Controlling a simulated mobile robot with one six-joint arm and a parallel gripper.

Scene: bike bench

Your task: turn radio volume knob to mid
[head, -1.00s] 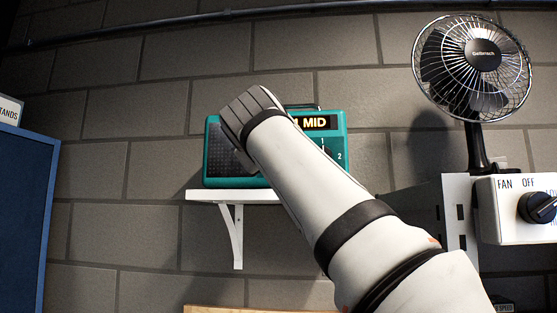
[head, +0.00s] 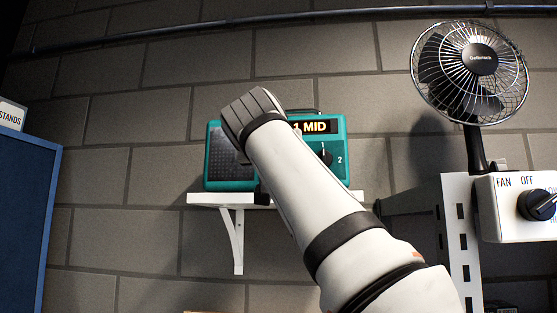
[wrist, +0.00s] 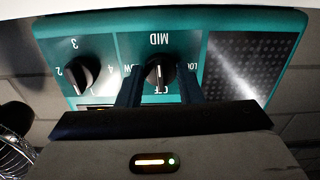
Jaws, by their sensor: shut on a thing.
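The teal radio (head: 225,178) stands on a white wall shelf; my arm covers its middle. Its display (head: 316,127) reads "1 MID". In the wrist view the radio (wrist: 185,22) appears upside down. The volume knob (wrist: 159,72), black with a white mark, sits among OFF, LOW, MID and a partly hidden label. Its mark lies along the line between MID and OFF. My gripper (wrist: 160,84) has one dark finger on each side of this knob and is shut on it. The knob is hidden in the head view.
A second, numbered knob (wrist: 83,74) sits beside the volume knob, and shows right of my arm in the head view (head: 325,157). The shelf (head: 205,199) is narrow. A fan (head: 470,68) and its control box (head: 500,212) stand at the right.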

